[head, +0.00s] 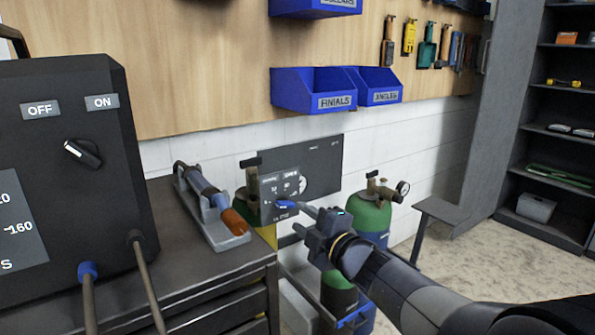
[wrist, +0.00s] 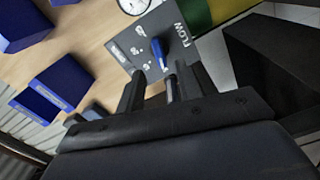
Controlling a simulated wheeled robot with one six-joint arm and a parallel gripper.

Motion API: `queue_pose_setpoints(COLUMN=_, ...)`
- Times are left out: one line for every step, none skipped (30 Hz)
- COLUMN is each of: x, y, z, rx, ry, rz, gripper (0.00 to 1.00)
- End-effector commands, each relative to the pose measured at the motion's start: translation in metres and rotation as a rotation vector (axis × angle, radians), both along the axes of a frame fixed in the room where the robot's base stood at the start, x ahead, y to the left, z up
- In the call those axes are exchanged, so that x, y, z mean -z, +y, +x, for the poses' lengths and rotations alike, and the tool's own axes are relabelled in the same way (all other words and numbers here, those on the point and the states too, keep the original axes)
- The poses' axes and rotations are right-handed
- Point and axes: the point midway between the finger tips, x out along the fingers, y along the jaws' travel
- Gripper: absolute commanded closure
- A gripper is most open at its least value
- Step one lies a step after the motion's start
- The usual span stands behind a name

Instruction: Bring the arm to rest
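My gripper (head: 312,213) is in front of the dark flow panel (head: 325,165) on the wall. In the wrist view its two dark fingers (wrist: 159,88) stand apart with a gap between them, and nothing is held in the gap. A blue lever (wrist: 158,54) on the panel marked FLOW (wrist: 145,42) shows just beyond the fingertips. The lever also shows in the head view (head: 285,205), close to the fingertips. Whether a finger touches it I cannot tell. My arm reaches in from the lower right.
A control box (head: 75,220) with an OFF/ON dial and a torch in its holder (head: 212,205) stand on the workbench (head: 190,295) at left. Green cylinders (head: 370,220) stand below the panel. Blue bins (head: 315,90) hang above. A small stand (head: 430,215) is at right; floor beyond is clear.

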Motion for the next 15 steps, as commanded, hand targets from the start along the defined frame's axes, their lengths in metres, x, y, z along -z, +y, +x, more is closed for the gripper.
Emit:
queue_pose_setpoints(x=0.002, y=0.007, z=0.009, rx=-0.003, ry=0.001, rz=0.002, gripper=0.66)
queue_pose_setpoints(x=0.001, y=0.01, z=0.014, rx=-0.003, ry=0.0, rz=0.001, gripper=0.66)
queue_pose_setpoints(x=0.002, y=0.015, z=0.02, rx=-0.003, ry=0.001, rz=0.001, gripper=0.66)
queue_pose_setpoints(x=0.001, y=0.018, z=0.025, rx=-0.003, ry=-0.001, rz=0.0, gripper=0.66)
queue_pose_setpoints(x=0.001, y=0.02, z=0.029, rx=-0.002, ry=0.0, rz=0.0, gripper=0.66)
queue_pose_setpoints(x=0.001, y=0.024, z=0.035, rx=-0.002, ry=0.0, rz=0.001, gripper=0.66)
queue_pose_setpoints(x=0.001, y=0.027, z=0.038, rx=-0.002, ry=0.0, rz=0.001, gripper=0.66)
queue_pose_setpoints(x=0.001, y=0.029, z=0.042, rx=-0.002, ry=-0.001, rz=0.001, gripper=0.66)
queue_pose_setpoints(x=0.001, y=0.031, z=0.046, rx=-0.001, ry=0.0, rz=0.0, gripper=0.66)
queue_pose_setpoints(x=0.001, y=0.033, z=0.048, rx=-0.001, ry=0.0, rz=0.0, gripper=0.66)
queue_pose_setpoints(x=0.0, y=0.034, z=0.05, rx=-0.001, ry=0.0, rz=0.0, gripper=0.66)
queue_pose_setpoints(x=0.001, y=0.036, z=0.053, rx=-0.001, ry=0.0, rz=0.0, gripper=0.66)
queue_pose_setpoints(x=-0.001, y=0.036, z=0.053, rx=0.0, ry=0.006, rz=0.008, gripper=0.66)
queue_pose_setpoints(x=-0.002, y=0.035, z=0.052, rx=0.0, ry=0.012, rz=0.016, gripper=0.66)
queue_pose_setpoints(x=-0.001, y=0.035, z=0.052, rx=0.001, ry=0.016, rz=0.024, gripper=0.66)
